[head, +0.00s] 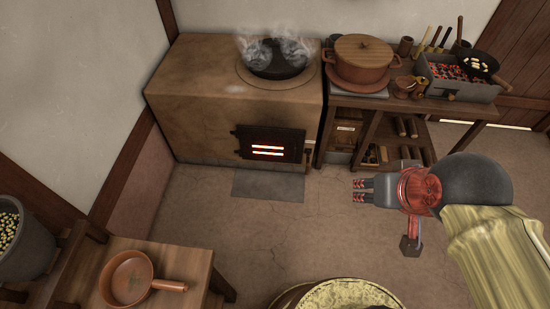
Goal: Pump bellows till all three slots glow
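The clay stove (195,95) stands against the back wall, with a dark iron door (290,140) low on its front. In the door I see two bright glowing slots (267,150), one above the other; I cannot make out a third. I cannot identify any bellows in this view. My gripper (358,190) is in front of the stove, to the right of the door and nearer to me. Its two fingers point left with a gap between them, and nothing is held.
A steaming dark pot (275,65) sits on the stove. A wooden bench (350,105) at right bears a lidded clay pot (358,58) and a brazier of coals (455,82). A small table (180,258) at front left holds a clay pan (126,278). The floor between is clear.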

